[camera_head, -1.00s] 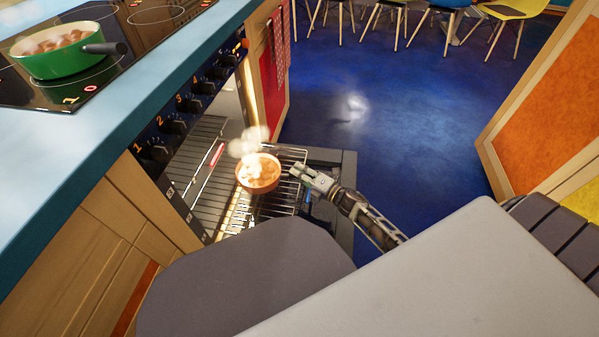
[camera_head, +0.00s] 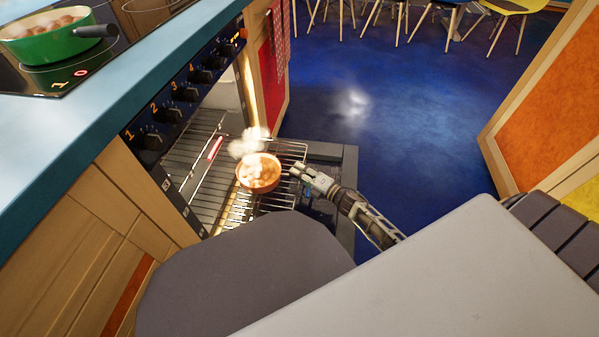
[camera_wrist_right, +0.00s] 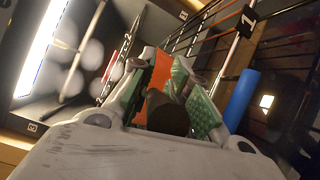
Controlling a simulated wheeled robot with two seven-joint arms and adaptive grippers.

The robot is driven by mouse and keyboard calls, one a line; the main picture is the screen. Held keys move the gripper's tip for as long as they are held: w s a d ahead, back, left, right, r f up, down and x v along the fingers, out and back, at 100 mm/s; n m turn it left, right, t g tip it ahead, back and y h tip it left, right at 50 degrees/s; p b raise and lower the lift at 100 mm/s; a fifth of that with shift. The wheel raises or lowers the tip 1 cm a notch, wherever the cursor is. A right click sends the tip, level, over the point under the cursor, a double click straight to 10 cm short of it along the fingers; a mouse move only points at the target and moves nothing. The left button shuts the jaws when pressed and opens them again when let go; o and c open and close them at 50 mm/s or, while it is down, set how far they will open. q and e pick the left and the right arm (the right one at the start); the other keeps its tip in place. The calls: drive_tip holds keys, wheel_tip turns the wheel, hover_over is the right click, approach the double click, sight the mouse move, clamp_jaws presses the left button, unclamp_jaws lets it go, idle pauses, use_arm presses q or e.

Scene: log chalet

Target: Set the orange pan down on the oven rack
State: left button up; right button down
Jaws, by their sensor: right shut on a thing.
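The orange pan (camera_head: 258,187), with brown contents and steam rising from it, shows over the pulled-out oven rack (camera_head: 291,151). I cannot tell whether its base touches the wires. My right gripper (camera_head: 297,172) is at the pan's right side. In the right wrist view, its green-padded fingers (camera_wrist_right: 173,100) are shut around the dark handle (camera_wrist_right: 165,112), with the orange pan side (camera_wrist_right: 160,72) just beyond. Most of the pan is hidden there by the fingers and handle. The rack wires (camera_wrist_right: 217,27) also show in that view. My left gripper is not in view.
The open oven door (camera_head: 346,165) lies beneath the rack. The oven's knob panel (camera_head: 187,93) and blue counter edge (camera_head: 130,95) rise on the left. A green pot (camera_head: 52,45) stands on the hob. Blue floor (camera_head: 400,120) is clear to the right, with chairs far back.

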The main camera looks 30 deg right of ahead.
drive_tip(key=shift+r, duration=0.15)
drive_tip(key=shift+f, duration=0.2)
idle(0.3)
drive_tip(key=shift+f, duration=0.1)
drive_tip(key=c, duration=1.3)
unclamp_jaws()
drive_tip(key=shift+s+f, duration=0.1)
drive_tip(key=shift+f, duration=0.2)
drive_tip(key=shift+v, duration=3.7)
drive_tip(key=shift+s+d+r, duration=0.15)
drive_tip(key=shift+s, duration=0.05)
drive_tip(key=shift+s, duration=0.1)
